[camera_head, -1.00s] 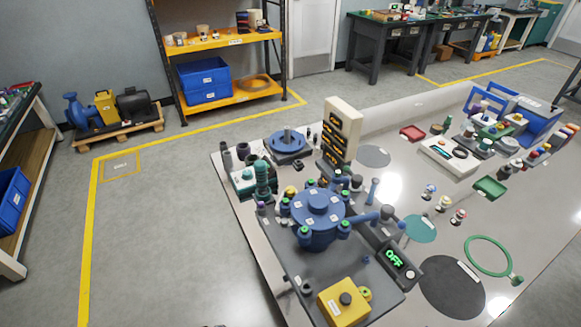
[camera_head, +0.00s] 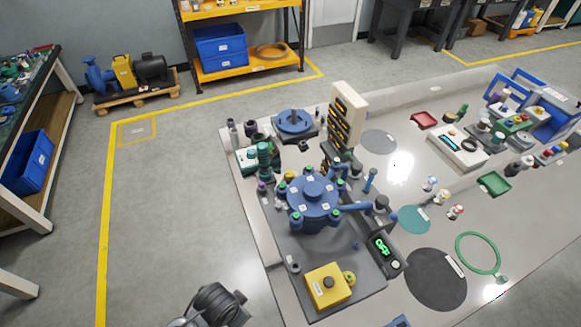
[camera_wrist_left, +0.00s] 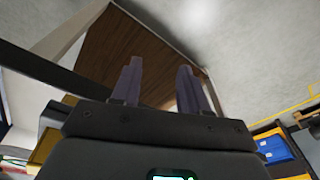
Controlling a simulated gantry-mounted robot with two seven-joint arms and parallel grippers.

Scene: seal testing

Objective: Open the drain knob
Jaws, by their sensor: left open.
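The test rig stands on the table in the head view. Its blue round vessel (camera_head: 313,197) has several green-topped clamps around the lid. A blue pipe (camera_head: 352,209) runs right from the vessel to a dark fitting (camera_head: 381,203). A small blue knob-like part (camera_head: 356,245) sits on the dark base plate (camera_head: 330,257); I cannot tell which part is the drain knob. My left gripper (camera_wrist_left: 158,88) is open and empty in the left wrist view, away from the rig. A dark part of my left arm shows at the head view's bottom. My right gripper is not in view.
A yellow box with a black button (camera_head: 328,284) is at the rig's front. A dark display (camera_head: 384,248) reads OFF in green. A cream tower (camera_head: 347,115) stands behind the vessel. A green ring (camera_head: 478,253) and a black disc (camera_head: 436,280) lie to the right.

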